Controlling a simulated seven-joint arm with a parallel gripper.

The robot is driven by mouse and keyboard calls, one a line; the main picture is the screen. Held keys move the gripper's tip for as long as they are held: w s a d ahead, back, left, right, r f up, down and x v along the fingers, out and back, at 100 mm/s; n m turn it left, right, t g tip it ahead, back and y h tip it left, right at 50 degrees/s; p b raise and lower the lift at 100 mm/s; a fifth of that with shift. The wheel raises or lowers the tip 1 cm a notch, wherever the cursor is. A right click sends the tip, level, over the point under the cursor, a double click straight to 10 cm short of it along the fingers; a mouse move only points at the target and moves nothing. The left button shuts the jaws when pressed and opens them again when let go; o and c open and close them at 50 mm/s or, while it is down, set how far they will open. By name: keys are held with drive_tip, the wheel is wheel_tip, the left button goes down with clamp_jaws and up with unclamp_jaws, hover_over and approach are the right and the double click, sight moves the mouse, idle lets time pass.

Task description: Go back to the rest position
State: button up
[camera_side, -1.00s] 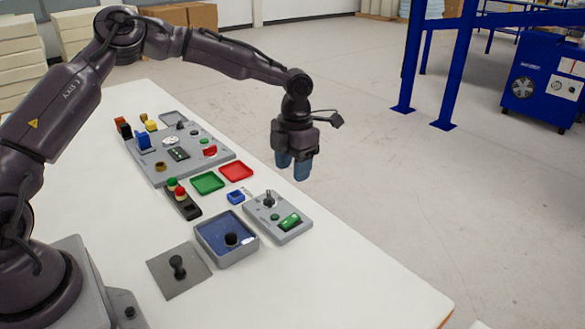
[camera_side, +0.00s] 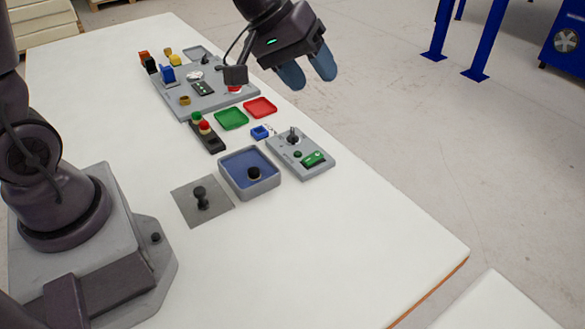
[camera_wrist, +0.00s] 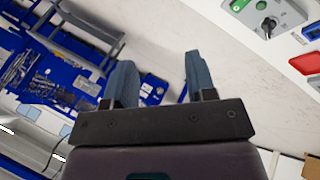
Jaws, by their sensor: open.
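My gripper (camera_side: 306,72) is high at the top of the side view, above and beyond the white table's far right edge. Its two blue fingers are apart with nothing between them, and they tilt down to the right. In the wrist view my gripper (camera_wrist: 160,75) also shows its two fingers apart and empty, pointing away from the table over the floor. It touches nothing.
The white table (camera_side: 330,265) holds a blue-lined tray (camera_side: 235,187), a grey box with a green switch (camera_side: 312,158), green (camera_side: 232,118) and red (camera_side: 260,107) trays, a button box (camera_side: 211,140), a black-knobbed plate (camera_side: 217,212) and a grey component board (camera_side: 180,103). The front right is clear.

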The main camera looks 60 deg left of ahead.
drive_tip(key=s+a+r+m+y, duration=0.2)
drive_tip(key=s+a+r+m, duration=0.1)
drive_tip(key=s, duration=0.6)
drive_tip(key=s+a+r+m+y, duration=0.1)
drive_tip(key=s+a+r+m, duration=0.2)
drive_tip(key=s, duration=0.7)
drive_tip(key=shift+r+y, duration=0.2)
drive_tip(key=shift+y, duration=0.2)
